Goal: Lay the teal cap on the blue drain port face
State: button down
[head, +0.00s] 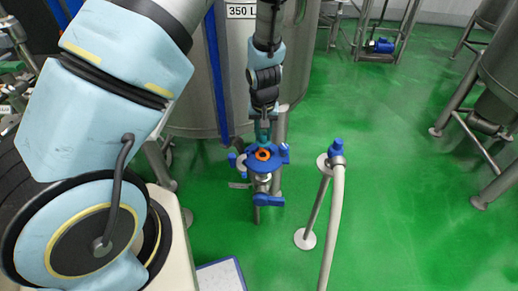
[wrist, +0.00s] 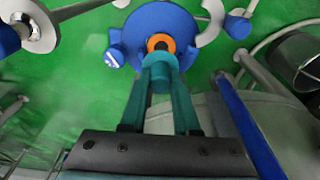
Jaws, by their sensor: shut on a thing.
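My gripper (head: 264,132) points down just above the blue drain port face (head: 280,157), which has an orange ring (head: 262,155) at its middle. In the wrist view, my gripper (wrist: 160,62) is shut on the teal cap (wrist: 161,72), a small teal piece between the two teal fingertips. The cap is close to the orange ring (wrist: 160,42) and overlaps its lower edge in this view. The blue face (wrist: 130,36) spreads around it. I cannot tell whether the cap touches the ring. The cap's underside is hidden.
A steel tank (head: 190,90) marked 350 L stands right behind the port. A blue handle (head: 268,200) sits below the port. To the right, a hose (head: 335,210) with a blue end stands on a post.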

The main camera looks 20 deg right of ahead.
aim_at(263, 142)
jog(key=shift+f+b, duration=0.3)
jog(key=shift+f, duration=2.45)
jog(key=shift+f, duration=0.2)
jog(key=c, duration=0.7)
grip_release()
jog(key=shift+o, duration=0.2)
jog(key=shift+r, duration=0.1)
jog(key=r, duration=0.4)
jog(key=s+r+p, duration=0.1)
jog(key=r, duration=0.7)
jog(key=shift+s+a+p, duration=0.35)
jog(key=shift+a, duration=0.05)
jog(key=a+r+n, duration=0.1)
jog(key=a+r, duration=0.4)
jog(key=a, duration=0.4)
jog(key=s+a+r+n, duration=0.1)
jog(key=a+r, duration=0.4)
jog(key=a, duration=0.5)
jog(key=s+a+r+n, duration=0.1)
jog(key=a+r, duration=0.5)
jog(key=a, duration=0.4)
jog(key=shift+s+a+n+y, duration=0.2)
jog(key=shift+n+y, duration=0.1)
jog(key=shift+n, duration=0.1)
